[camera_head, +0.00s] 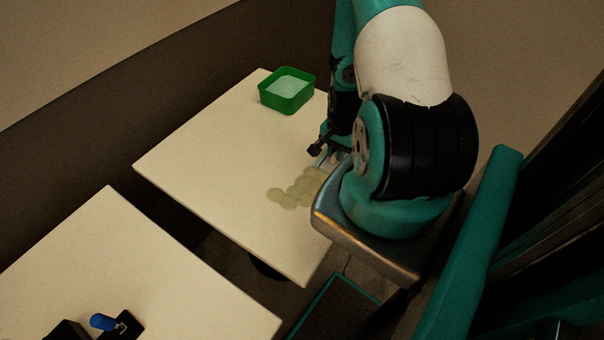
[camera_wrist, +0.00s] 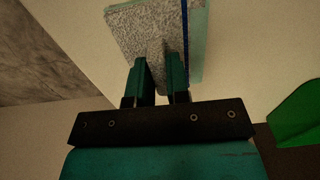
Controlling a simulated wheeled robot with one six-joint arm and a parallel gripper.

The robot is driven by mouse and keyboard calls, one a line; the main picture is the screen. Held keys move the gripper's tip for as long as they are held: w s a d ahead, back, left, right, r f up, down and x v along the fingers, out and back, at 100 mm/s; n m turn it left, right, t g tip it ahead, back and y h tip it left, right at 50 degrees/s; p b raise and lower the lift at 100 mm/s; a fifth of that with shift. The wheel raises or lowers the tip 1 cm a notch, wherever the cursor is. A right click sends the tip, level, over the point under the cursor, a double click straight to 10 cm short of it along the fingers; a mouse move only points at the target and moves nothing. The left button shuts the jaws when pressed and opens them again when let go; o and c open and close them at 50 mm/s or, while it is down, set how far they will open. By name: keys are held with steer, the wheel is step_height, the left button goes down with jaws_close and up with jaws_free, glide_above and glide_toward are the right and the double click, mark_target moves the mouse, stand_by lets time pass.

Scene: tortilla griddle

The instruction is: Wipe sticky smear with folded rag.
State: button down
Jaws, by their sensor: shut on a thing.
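The sticky smear (camera_head: 290,193) is a patch of several overlapping dull yellow-green blotches on the cream table top, in the head view. My gripper (camera_head: 324,158) is low over the table, just beyond the upper right end of the smear. In the wrist view my gripper (camera_wrist: 159,72) is shut on a raised grey ridge of the folded rag (camera_wrist: 128,23). The rag is speckled grey with a dark blue stripe and a pale teal edge. My arm hides most of the rag in the head view, so I cannot tell whether it touches the smear.
A green square bin (camera_head: 287,104) with a pale filling stands at the table's far corner; its green side shows in the wrist view (camera_wrist: 296,118). A second cream table (camera_head: 120,265) at lower left holds a blue-handled item (camera_head: 103,322). The cream table top (camera_head: 215,150) is clear at left.

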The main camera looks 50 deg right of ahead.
steer(key=shift+s+f, duration=0.1)
steer(key=shift+s, duration=0.05)
steer(key=shift+s+d, duration=0.4)
steer(key=shift+d, duration=0.2)
steer(key=c, duration=1.3)
jaws_free()
steer(key=shift+w+r, duration=0.1)
steer(key=shift+r, duration=0.1)
steer(key=shift+c, duration=0.2)
steer(key=shift+f+b, duration=0.35)
steer(key=shift+f, duration=0.25)
jaws_close()
steer(key=shift+r+p, duration=2.05)
steer(key=shift+r, duration=0.5)
